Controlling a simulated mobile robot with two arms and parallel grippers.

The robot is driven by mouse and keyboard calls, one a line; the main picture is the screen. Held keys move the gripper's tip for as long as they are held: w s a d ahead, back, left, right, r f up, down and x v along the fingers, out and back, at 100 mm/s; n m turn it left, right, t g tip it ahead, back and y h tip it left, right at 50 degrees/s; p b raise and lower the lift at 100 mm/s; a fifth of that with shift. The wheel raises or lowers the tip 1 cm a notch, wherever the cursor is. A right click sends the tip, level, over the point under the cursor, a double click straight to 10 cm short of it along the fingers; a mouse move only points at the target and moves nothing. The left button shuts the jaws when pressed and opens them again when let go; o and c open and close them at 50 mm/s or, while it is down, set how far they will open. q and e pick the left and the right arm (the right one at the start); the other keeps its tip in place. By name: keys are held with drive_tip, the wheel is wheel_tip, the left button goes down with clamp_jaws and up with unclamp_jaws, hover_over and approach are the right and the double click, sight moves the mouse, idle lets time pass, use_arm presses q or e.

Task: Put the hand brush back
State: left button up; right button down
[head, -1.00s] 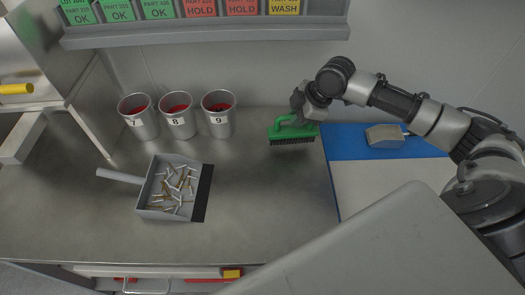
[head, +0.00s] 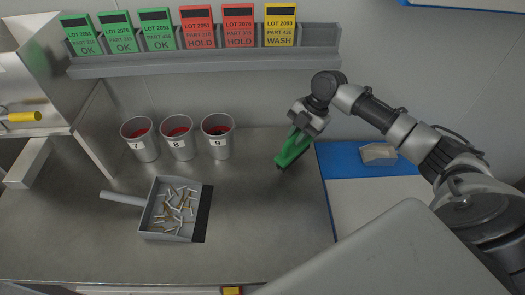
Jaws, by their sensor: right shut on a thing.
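The green hand brush (head: 293,150) is in the head view, right of the cups, near the right end of the grey metal counter. My right gripper (head: 303,128) is shut on its handle from above. The brush is tilted, with its lower end toward the lower left and its dark bristles mostly hidden. I cannot tell whether it touches the counter. My left gripper is not in view.
Three metal cups (head: 179,142), labelled 7, 8 and 9, stand left of the brush. A grey dustpan (head: 147,216) with many small pieces lies in front of them. A blue mat (head: 340,160) is at right. A shelf (head: 200,64) with cards hangs behind.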

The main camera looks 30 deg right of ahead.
drive_tip(key=a+f+p, duration=0.1)
drive_tip(key=a, duration=0.2)
drive_tip(key=a+f+p, duration=0.1)
drive_tip(key=a, duration=0.2)
drive_tip(key=w+a+f+p, duration=0.1)
drive_tip(key=a+p, duration=0.1)
drive_tip(key=a, duration=0.2)
drive_tip(key=shift+f, duration=0.3)
drive_tip(key=c, duration=1.1)
unclamp_jaws()
